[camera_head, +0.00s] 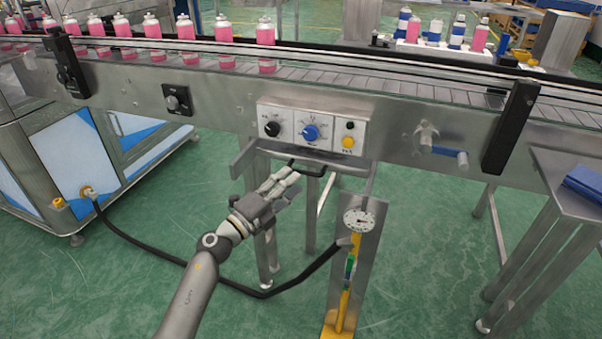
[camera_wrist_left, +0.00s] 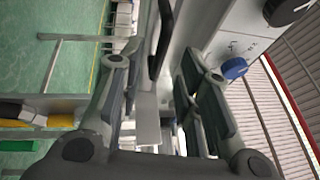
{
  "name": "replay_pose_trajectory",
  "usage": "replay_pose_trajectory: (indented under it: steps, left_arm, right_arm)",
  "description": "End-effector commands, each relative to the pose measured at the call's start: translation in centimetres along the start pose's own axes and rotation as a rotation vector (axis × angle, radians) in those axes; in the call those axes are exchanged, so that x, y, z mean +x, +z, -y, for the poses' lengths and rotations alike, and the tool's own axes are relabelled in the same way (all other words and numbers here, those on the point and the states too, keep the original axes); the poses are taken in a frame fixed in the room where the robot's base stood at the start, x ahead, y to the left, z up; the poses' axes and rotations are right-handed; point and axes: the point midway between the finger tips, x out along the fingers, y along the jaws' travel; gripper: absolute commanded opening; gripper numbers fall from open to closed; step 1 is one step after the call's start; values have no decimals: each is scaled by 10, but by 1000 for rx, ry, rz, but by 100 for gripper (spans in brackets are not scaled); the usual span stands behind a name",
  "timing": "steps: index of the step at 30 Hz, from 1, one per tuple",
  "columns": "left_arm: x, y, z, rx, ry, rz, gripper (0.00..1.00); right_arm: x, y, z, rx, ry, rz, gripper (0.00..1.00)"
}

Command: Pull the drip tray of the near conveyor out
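The drip tray (camera_head: 243,158) is a grey metal piece under the near conveyor, below the control panel. Its black bar handle (camera_head: 312,173) faces me. My left gripper (camera_head: 288,178) is at the handle's left end, fingers pointing toward the tray, and partly covers the tray's front. In the left wrist view the two fingers of the gripper (camera_wrist_left: 152,75) stand apart, with the black handle (camera_wrist_left: 158,45) showing between and beyond them. I cannot tell whether a finger touches it. My right gripper is not in view.
The near conveyor (camera_head: 215,95) carries pink cans. Its panel (camera_head: 312,128) has knobs just above the gripper. A post with a gauge (camera_head: 358,219) stands right of my arm, with a black hose (camera_head: 150,247) running across the floor. A metal table (camera_head: 570,175) is at right.

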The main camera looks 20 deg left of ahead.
Motion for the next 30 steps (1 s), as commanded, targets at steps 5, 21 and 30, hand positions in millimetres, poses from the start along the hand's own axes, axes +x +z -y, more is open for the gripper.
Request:
replay_pose_trajectory:
  steps: [5, 21, 30]
  left_arm:
    - [30, 0, 0, -3, -2, 1, 32]
    - [52, 0, -1, -2, 1, 1, 32]
    - [52, 0, -1, -2, 1, 1, 0]
  right_arm:
    - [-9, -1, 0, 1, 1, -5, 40]
    - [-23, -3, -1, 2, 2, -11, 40]
    - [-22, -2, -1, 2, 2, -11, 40]
